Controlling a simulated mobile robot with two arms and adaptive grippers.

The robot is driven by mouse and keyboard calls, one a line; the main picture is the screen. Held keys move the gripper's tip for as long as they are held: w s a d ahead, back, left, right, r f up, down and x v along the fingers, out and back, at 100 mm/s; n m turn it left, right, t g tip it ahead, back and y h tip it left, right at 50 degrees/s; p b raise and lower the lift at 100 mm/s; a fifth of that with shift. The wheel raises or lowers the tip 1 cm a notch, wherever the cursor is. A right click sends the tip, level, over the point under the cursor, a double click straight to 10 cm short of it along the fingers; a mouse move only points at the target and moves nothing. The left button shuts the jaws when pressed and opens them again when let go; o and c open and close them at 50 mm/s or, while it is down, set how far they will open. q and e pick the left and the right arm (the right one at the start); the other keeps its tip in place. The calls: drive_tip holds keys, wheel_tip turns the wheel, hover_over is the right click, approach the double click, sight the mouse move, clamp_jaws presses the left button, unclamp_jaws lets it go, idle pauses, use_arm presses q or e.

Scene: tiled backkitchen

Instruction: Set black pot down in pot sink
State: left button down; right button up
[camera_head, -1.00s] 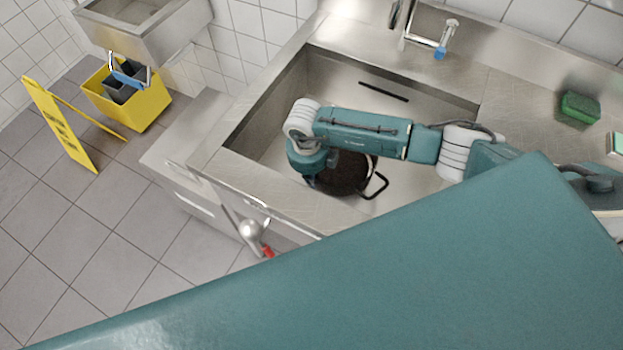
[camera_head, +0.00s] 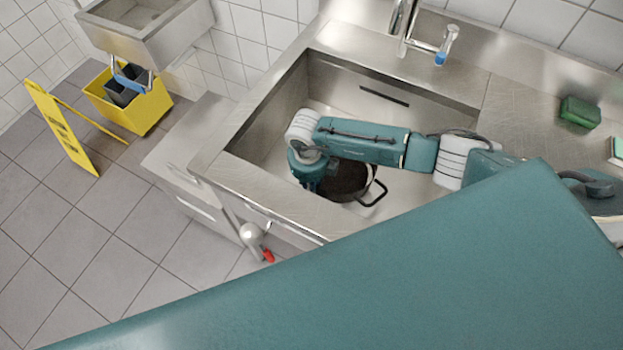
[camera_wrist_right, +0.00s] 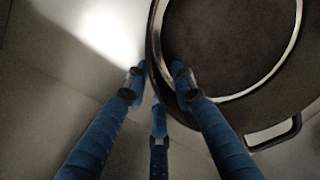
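The black pot (camera_head: 349,178) is inside the sink basin (camera_head: 425,120), at its near left part, upright, with a loop handle toward the right. Whether its base rests on the sink floor is hard to tell. My right gripper (camera_head: 312,188) is at the pot's left side, pointing down, partly hidden by its own wrist. In the right wrist view, its blue fingers (camera_wrist_right: 160,72) stand around the rim of the pot (camera_wrist_right: 235,45), with the tips a small gap apart and close to the wall. Firm contact is unclear. My left gripper is not in view.
The faucet (camera_head: 447,45) stands behind the sink. A green sponge (camera_head: 579,112) lies on the counter at the right. A yellow bucket (camera_head: 138,106) and yellow floor sign (camera_head: 62,130) stand on the floor at left. The sink's right part is free, below my forearm.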

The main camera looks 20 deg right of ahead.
drive_tip(key=shift+r, duration=0.6)
wheel_tip(320, 180, up, 11)
drive_tip(key=b, duration=0.2)
drive_tip(key=shift+s+a, duration=0.15)
drive_tip(key=shift+a, duration=0.2)
